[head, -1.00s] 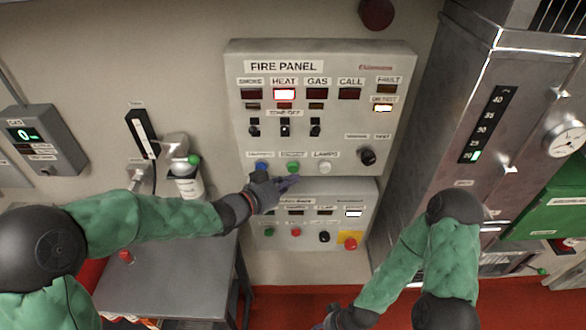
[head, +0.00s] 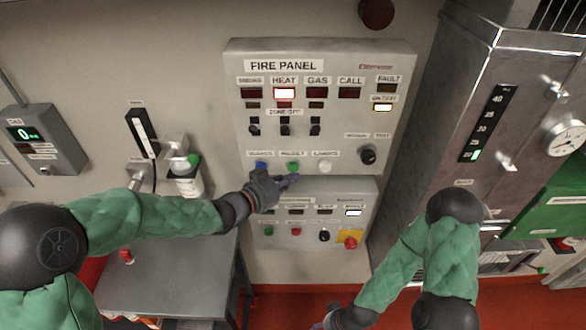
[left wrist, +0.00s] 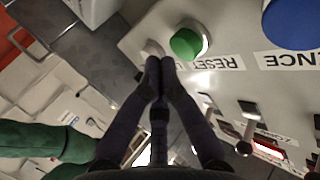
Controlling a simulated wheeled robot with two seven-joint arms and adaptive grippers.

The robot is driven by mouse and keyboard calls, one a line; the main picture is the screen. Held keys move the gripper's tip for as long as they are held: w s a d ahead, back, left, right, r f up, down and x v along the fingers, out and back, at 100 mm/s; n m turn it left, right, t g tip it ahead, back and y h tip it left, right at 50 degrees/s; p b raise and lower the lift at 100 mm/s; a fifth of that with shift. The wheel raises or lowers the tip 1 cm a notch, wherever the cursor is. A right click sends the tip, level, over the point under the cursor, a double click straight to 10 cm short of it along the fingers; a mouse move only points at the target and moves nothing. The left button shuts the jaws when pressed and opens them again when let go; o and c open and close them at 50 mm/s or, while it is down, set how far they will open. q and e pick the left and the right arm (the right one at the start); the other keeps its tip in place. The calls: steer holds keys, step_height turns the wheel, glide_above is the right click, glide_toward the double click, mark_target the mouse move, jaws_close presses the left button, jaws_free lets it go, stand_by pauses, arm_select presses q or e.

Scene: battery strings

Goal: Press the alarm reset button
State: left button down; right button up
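The fire panel (head: 400,120) is on the wall, with a row of blue (head: 261,166), green (head: 293,167) and white (head: 325,167) buttons along its lower edge. In the left wrist view the green button (left wrist: 187,43) is beside an upside-down label reading RESET (left wrist: 218,64). My left gripper (head: 294,179) is just below the green button in the head view. In the left wrist view its fingertips (left wrist: 160,62) are together and empty, close beside the green button; I cannot tell contact. My right gripper (head: 330,322) is low at the picture's bottom edge, partly cut off.
A second grey panel (head: 365,205) with small buttons and a red knob (head: 350,243) is below the fire panel. A metal cabinet (head: 450,120) stands to the right. A grey table (head: 170,280) is at lower left.

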arm_select(q)
steer(key=shift+w, duration=0.15)
stand_by(0.4)
steer(key=shift+w, duration=0.3)
steer(key=shift+w+r, duration=0.1)
steer(key=shift+w, duration=0.55)
stand_by(1.0)
steer(key=shift+s, duration=0.1)
stand_by(0.3)
steer(key=shift+s, duration=1)
steer(key=s+b, duration=0.1)
steer(key=s, duration=0.4)
